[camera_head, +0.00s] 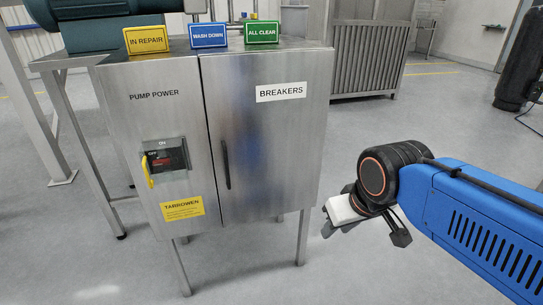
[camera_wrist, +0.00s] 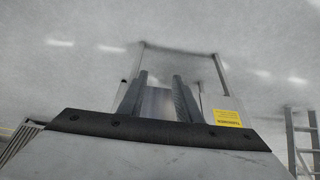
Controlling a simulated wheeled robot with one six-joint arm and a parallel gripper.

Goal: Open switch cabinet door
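The steel switch cabinet (camera_head: 150,120) stands on legs left of centre in the head view. Its right-hand door (camera_head: 280,140), labelled BREAKERS, looks shut, with a vertical black handle (camera_head: 226,165) near its left edge. My gripper (camera_head: 364,228) is to the right of the cabinet, apart from it and well away from the handle. In the wrist view my gripper (camera_wrist: 160,98) has two dark fingers spread with an empty gap between them. The cabinet's lower part and yellow label (camera_wrist: 228,118) appear upside down beyond them; the handle cannot be made out there.
The left panel carries a rotary switch (camera_head: 165,160) with a yellow handle and a TARBOWEN label (camera_head: 182,208). IN REPAIR (camera_head: 147,41), WASH DOWN (camera_head: 208,35) and ALL CLEAR (camera_head: 262,32) signs stand on top. The floor (camera_head: 330,270) before the cabinet is clear.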

